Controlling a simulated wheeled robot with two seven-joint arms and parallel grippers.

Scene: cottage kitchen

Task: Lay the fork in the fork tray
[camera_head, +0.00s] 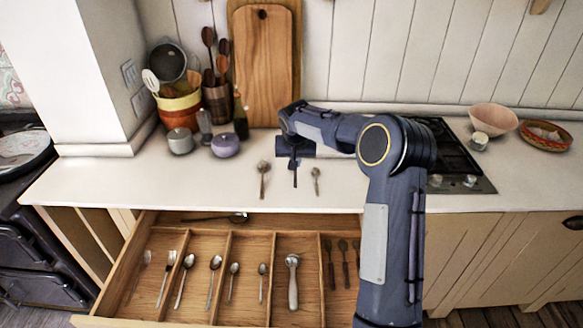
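The open drawer (225,270) below has a wooden tray with dividers. A fork-like piece (167,275) lies in its left part, with another utensil (145,260) beside it. Spoons lie in the middle compartments. My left gripper is out of view.
A large-handled utensil (292,280) and dark-handled utensils (344,262) lie in the drawer's right part, partly behind my arm. The stove (455,160) and bowls (493,118) are right.

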